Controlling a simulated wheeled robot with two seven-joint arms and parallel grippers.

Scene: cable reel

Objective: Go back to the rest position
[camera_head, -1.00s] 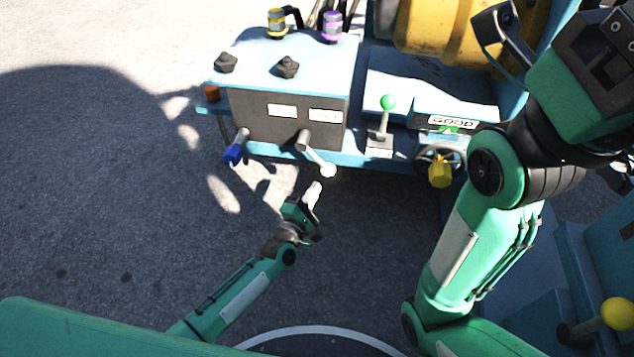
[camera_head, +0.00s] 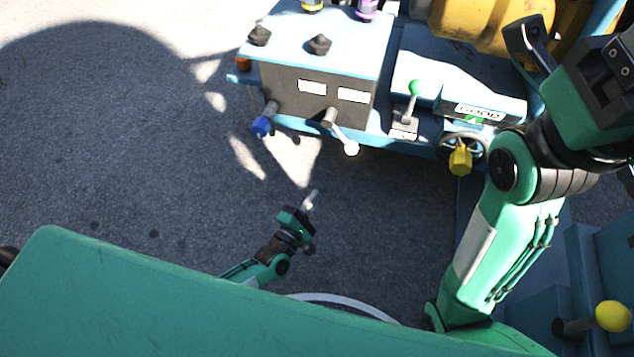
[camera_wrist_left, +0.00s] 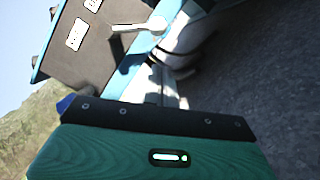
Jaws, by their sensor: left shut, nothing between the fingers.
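My left gripper (camera_head: 310,201) is shut and empty. In the head view it appears over the dark pavement, below and apart from the control box (camera_head: 300,92). Its green body also fills the bottom of the left wrist view (camera_wrist_left: 110,150). My right arm rises at the right of the head view. The green and dark body of my right gripper (camera_head: 606,85) is at the upper right edge, but its fingertips cannot be made out.
The blue-handled lever (camera_head: 262,126), white-tipped crank (camera_head: 349,148), green-knobbed lever (camera_head: 415,88) and yellow-handled wheel (camera_head: 460,160) stick out from the machine. A yellow drum (camera_head: 480,28) is behind. Pavement (camera_head: 110,150) at left is clear.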

